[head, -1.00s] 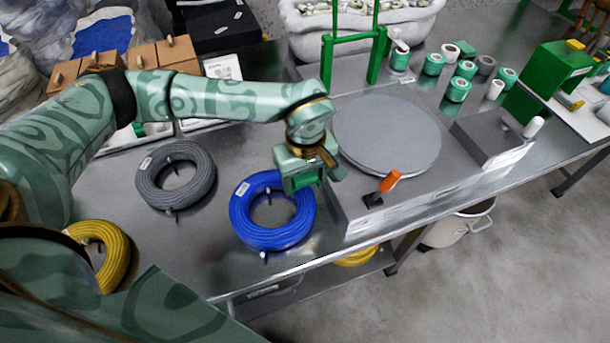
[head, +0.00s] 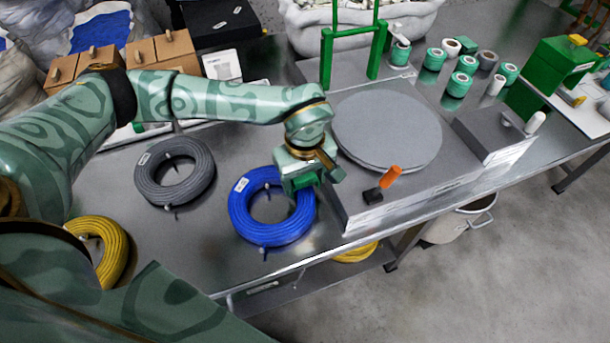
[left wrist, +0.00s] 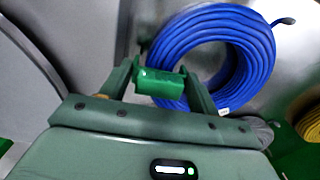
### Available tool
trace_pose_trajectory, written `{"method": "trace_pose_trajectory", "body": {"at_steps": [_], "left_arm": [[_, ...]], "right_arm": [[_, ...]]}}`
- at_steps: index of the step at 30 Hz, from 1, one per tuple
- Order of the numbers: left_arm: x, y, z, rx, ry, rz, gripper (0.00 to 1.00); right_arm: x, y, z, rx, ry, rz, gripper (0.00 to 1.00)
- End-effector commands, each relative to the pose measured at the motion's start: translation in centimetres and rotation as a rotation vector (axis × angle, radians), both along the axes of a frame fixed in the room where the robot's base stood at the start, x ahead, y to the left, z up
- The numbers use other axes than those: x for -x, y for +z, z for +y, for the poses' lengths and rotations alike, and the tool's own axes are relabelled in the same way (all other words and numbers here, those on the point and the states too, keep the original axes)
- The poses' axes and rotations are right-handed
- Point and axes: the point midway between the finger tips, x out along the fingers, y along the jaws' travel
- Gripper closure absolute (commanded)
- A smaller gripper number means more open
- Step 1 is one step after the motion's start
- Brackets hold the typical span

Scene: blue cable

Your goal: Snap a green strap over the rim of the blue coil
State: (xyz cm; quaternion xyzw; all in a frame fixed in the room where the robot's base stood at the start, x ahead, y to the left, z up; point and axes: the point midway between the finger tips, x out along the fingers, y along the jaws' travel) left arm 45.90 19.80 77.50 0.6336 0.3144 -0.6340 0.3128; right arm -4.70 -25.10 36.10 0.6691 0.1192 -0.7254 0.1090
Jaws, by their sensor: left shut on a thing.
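The blue coil (head: 240,214) lies flat on the grey bench, with a small white label at its upper left. My left gripper (head: 302,184) is over the coil's right rim in the head view. It is shut on a short green strap (left wrist: 160,83), which spans between the fingers (left wrist: 172,88) in the left wrist view. There the strap overlaps the near edge of the coil (left wrist: 258,62). I cannot tell whether the strap touches the cable or goes around it. My right gripper is not in view.
A grey coil (head: 150,190) and a yellow coil (head: 115,255) lie to the left. Right of the gripper is a raised platform with a grey round disc (head: 390,130) and an orange-handled lever (head: 390,177). Several green and white rolls (head: 458,84) stand further back. The bench's front edge is close to the coil.

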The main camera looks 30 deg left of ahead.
Motion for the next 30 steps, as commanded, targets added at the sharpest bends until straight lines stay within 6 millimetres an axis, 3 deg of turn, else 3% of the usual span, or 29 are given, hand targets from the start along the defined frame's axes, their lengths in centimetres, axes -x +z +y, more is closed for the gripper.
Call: {"method": "trace_pose_trajectory", "body": {"at_steps": [30], "left_arm": [[0.0, -1.2, 0.0, 0.001, -0.001, -0.001, 0.59]], "right_arm": [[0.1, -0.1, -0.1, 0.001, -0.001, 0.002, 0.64]]}}
